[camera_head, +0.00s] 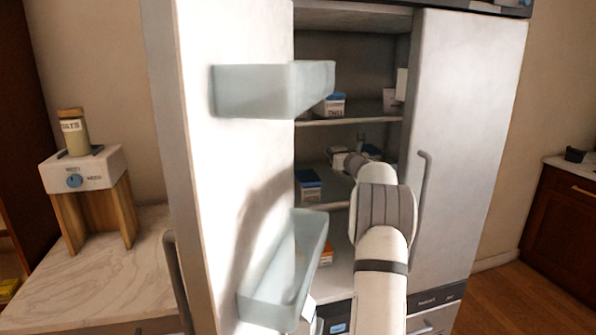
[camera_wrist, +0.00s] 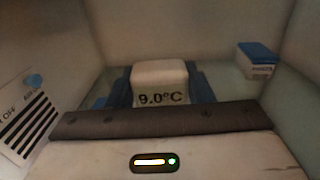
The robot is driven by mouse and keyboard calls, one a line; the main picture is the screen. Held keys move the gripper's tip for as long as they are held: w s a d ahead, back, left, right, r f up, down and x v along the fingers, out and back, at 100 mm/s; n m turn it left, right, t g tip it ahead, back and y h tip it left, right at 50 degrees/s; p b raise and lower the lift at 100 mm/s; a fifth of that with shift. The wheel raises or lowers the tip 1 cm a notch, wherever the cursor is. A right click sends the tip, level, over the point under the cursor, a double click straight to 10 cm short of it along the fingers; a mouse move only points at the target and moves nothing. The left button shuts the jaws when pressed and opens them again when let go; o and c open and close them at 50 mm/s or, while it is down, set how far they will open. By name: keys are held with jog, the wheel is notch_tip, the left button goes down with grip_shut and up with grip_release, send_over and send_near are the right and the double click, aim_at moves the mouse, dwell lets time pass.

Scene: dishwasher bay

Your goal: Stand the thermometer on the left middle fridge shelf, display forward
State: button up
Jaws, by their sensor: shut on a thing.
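The thermometer (camera_wrist: 160,78) is a small white block in the wrist view, with "9.0°C" in dark figures on the face toward the wrist camera. It looks upright. My gripper (camera_wrist: 160,88) is shut on it, with blue fingers at its left and right sides. In the head view my arm reaches into the open fridge, and the thermometer is not clearly seen there. I cannot tell whether the thermometer touches a shelf.
A blue-and-white box (camera_wrist: 258,62) stands right of the thermometer in the wrist view. In the head view, boxes stand on the upper shelf (camera_head: 350,121) and lower left. The open left door (camera_head: 235,160) carries bins. The right door (camera_head: 470,130) borders the opening.

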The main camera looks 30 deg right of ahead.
jog(key=f, duration=0.6)
jog(key=f+p, duration=0.1)
jog(key=f, duration=0.3)
jog(key=shift+s+d, duration=0.2)
jog(key=shift+d, duration=0.05)
jog(key=shift+f, duration=0.1)
jog(key=shift+f+b, duration=0.1)
jog(key=shift+b, duration=0.2)
jog(key=o, duration=1.1)
jog(key=shift+r+p, duration=0.3)
jog(key=shift+p, duration=0.05)
jog(key=s+a+b, duration=0.2)
jog(key=s+b, duration=0.1)
jog(key=s, duration=0.8)
jog(key=shift+s+a+f+b, duration=0.15)
jog(key=shift+s+a+b, duration=0.15)
jog(key=shift+s+b, duration=0.05)
